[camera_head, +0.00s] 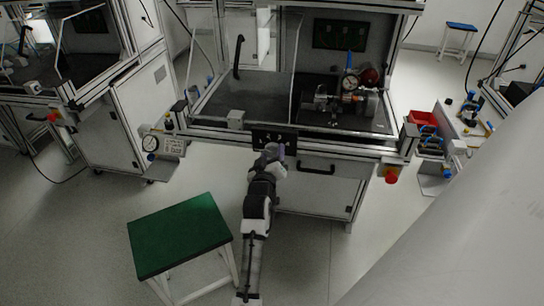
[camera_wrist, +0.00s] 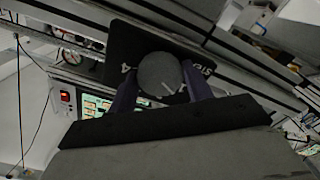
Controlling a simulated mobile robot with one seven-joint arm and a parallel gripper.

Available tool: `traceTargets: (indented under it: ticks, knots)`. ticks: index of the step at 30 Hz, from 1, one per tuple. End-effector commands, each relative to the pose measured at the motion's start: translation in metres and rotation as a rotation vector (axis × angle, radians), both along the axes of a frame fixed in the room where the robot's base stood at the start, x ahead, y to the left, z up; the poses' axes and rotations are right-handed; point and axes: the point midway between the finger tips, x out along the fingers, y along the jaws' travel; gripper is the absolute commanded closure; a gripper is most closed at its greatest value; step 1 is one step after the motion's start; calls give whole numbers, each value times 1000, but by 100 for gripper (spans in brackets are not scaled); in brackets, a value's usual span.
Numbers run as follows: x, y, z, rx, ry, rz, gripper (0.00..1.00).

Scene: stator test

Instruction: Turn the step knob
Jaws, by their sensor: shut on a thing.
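The step knob (camera_wrist: 158,72) is a round dark grey knob with a light pointer line, on a black panel (camera_wrist: 118,62) with white lettering, partly hidden. In the head view the black panel (camera_head: 262,138) is on the front rail of the test bench, and my gripper (camera_head: 274,152) reaches up to it from below. In the wrist view my gripper's two purple-grey fingers (camera_wrist: 160,90) are on either side of the knob and shut on it. The head view does not show the knob clearly behind my gripper.
The test bench (camera_head: 225,106) holds a metal motor assembly (camera_head: 345,103) with a gauge. A black drawer handle (camera_head: 316,167) is right of my gripper. A red emergency button (camera_head: 391,178) hangs at the right corner. A green-topped stool (camera_head: 180,235) stands left of my arm.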

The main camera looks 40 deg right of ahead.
Motion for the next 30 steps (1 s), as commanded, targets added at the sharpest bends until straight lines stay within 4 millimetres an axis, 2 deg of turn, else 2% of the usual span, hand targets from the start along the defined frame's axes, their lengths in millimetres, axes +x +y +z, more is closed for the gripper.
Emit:
traceTargets:
  ticks: [18, 30]
  knots:
    - [0, 0, -4, 314, -369, 1, 73]
    - [0, 0, -1, 438, -513, 0, 73]
